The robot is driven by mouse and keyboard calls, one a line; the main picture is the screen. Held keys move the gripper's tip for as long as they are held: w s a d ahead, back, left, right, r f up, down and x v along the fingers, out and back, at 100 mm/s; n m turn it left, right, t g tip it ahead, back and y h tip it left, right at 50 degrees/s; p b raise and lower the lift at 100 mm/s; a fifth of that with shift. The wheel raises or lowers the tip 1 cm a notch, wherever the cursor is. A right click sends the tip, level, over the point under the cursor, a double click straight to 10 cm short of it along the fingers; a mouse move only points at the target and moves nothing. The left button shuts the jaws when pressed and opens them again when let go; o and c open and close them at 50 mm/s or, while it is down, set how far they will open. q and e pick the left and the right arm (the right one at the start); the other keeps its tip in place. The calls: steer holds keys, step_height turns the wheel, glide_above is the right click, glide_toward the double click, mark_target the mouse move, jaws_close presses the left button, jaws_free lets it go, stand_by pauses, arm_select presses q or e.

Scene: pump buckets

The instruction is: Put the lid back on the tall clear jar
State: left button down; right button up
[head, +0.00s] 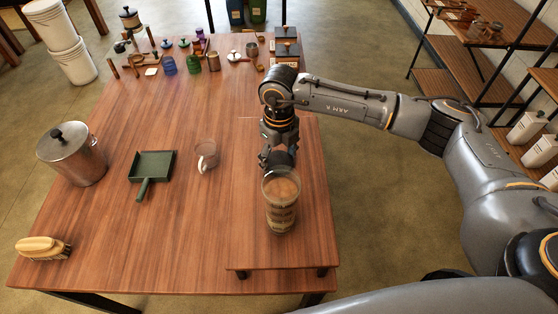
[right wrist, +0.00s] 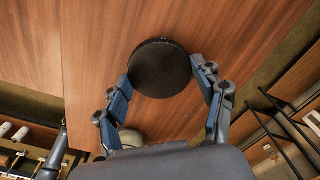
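The tall clear jar (head: 281,211) stands upright on a low wooden board near the table's right front, with brown contents and its top open. My right gripper (head: 278,156) is just behind the jar's rim, pointing down. In the right wrist view the round black lid (right wrist: 160,68) sits between my right fingertips (right wrist: 162,76), which meet its edge on both sides. In the head view the lid is mostly hidden by the fingers and jar. My left gripper is not in view.
A glass mug (head: 207,157), a green dustpan (head: 153,166), a metal pot with lid (head: 75,158) and a brush (head: 43,248) lie to the left. Several small jars and boxes crowd the far end. Shelves (head: 480,60) stand at right.

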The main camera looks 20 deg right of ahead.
mark_target(279, 161)
stand_by(0.3)
step_height(279, 161, up, 10)
steer(key=b, duration=0.3)
stand_by(0.4)
